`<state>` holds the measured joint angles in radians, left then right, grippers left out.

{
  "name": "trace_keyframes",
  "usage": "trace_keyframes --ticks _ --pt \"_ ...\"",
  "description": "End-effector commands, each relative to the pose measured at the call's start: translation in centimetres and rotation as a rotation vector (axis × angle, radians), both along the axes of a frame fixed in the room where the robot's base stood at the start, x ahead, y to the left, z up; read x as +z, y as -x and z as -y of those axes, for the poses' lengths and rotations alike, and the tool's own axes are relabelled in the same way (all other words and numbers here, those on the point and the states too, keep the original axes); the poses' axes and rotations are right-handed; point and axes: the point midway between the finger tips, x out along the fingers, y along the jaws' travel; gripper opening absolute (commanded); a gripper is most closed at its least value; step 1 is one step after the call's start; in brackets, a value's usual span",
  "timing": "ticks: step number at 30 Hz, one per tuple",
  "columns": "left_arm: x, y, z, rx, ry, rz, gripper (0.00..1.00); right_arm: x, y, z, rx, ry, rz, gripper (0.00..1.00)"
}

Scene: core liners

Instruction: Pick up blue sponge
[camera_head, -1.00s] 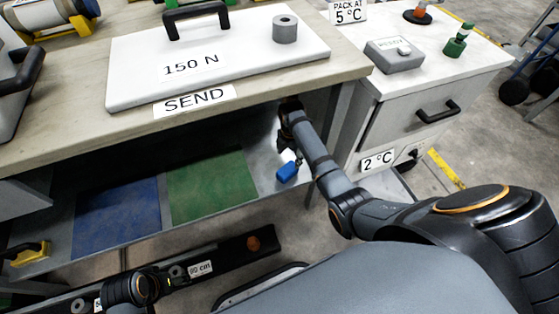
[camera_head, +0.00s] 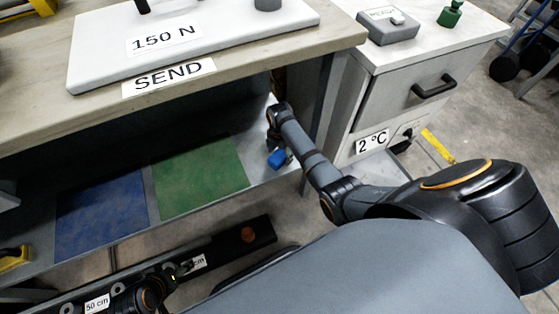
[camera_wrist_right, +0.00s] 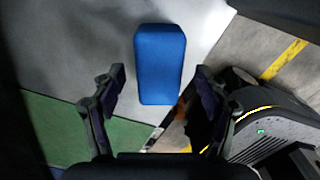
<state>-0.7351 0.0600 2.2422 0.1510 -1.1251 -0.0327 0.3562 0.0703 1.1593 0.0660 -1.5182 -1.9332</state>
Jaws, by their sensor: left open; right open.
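The blue sponge (camera_head: 277,159) lies on the bare grey right end of the lower shelf, right of the green mat. In the right wrist view the sponge (camera_wrist_right: 160,62) is a blue block, seen between and just beyond the two fingertips. My right gripper (camera_wrist_right: 157,90) is open around that line of sight, and no contact with the sponge shows. In the head view my right gripper (camera_head: 275,140) is over the sponge, partly hidden by its own wrist. My left gripper (camera_head: 184,268) is low at the bottom left, empty, by a dark rail.
A blue mat (camera_head: 101,216) and a green mat (camera_head: 200,178) lie on the lower shelf (camera_head: 150,196). The worktop (camera_head: 50,116) overhangs the shelf. A white drawer cabinet (camera_head: 385,123) stands right of my right arm. A dark rail (camera_head: 235,243) runs along the front.

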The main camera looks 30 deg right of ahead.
Motion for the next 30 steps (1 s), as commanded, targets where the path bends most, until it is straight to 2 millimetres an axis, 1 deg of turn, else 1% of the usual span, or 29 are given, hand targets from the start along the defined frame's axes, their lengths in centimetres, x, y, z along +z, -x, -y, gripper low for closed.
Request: trace_keyframes --ticks 1,3,9,10,21,23,24,28,30 --pt "-0.76 -0.01 0.11 0.002 0.005 0.016 0.69 -0.93 -0.09 0.04 0.000 0.001 0.001 0.74" --pt "-0.81 -0.14 0.20 0.004 0.010 0.033 0.69 -1.28 -0.09 0.04 0.000 0.000 0.002 0.74" --pt "-0.64 -0.19 0.23 0.005 0.013 0.038 0.69 -1.19 -0.10 0.04 0.000 0.000 0.002 0.74" --pt "-0.64 -0.19 0.23 0.005 0.013 0.038 0.69 -1.18 -0.10 0.04 0.000 0.000 0.002 0.72" --pt "-0.66 -0.16 0.22 0.005 0.012 0.036 0.69 -1.18 -0.09 0.04 0.000 0.000 0.002 0.22" --pt "-0.66 -0.14 0.21 0.005 0.012 0.036 0.69 -1.17 -0.09 0.04 0.000 0.000 0.002 0.15" --pt "-0.67 -0.15 0.21 0.005 0.012 0.036 0.69 -1.17 -0.09 0.04 0.000 0.000 0.002 0.10" --pt "-0.66 -0.13 0.22 0.005 0.011 0.035 0.69 -1.14 -0.09 0.04 0.000 0.000 0.002 0.10" --pt "-0.40 -0.04 0.19 0.005 0.010 0.031 0.69 -0.65 -0.11 0.05 0.000 0.000 0.002 0.10"
